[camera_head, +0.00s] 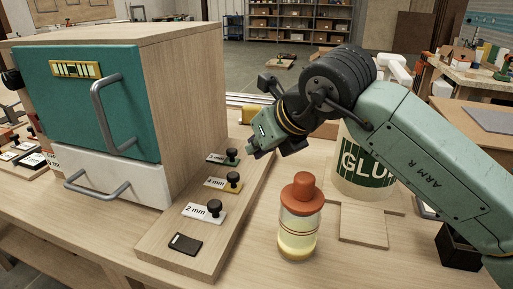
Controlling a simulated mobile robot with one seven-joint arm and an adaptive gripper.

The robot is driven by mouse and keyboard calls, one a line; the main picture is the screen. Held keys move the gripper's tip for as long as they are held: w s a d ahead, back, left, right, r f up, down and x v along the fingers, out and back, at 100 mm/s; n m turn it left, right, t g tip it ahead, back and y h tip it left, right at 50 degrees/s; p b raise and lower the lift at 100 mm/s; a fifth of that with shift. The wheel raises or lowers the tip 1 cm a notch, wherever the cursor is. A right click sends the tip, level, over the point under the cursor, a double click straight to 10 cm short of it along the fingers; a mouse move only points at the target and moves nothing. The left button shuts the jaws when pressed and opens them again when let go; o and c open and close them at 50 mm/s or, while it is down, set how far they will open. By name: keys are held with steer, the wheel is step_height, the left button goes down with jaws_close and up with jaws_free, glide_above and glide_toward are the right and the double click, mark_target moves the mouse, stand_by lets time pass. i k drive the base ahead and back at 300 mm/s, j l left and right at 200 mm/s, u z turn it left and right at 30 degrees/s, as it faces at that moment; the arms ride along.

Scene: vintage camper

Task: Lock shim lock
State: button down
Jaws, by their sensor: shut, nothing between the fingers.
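My gripper (252,150) is shut and empty. It hangs in the air right of the wooden cabinet, above the far part of a wooden board (160,249). A flat black piece (185,244) lies at the board's near end. I cannot tell which part is the shim lock. The gripper appears apart from the knobs.
The cabinet (190,110) has a teal door (75,115) with a grey handle and a white drawer (100,172). A red-topped bottle (298,225) stands right of the board. A GLUE container (350,165) stands behind the arm. Thin wooden pieces (363,228) lie nearby.

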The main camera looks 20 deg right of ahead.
mark_target(181, 243)
steer(key=k+j, duration=0.8)
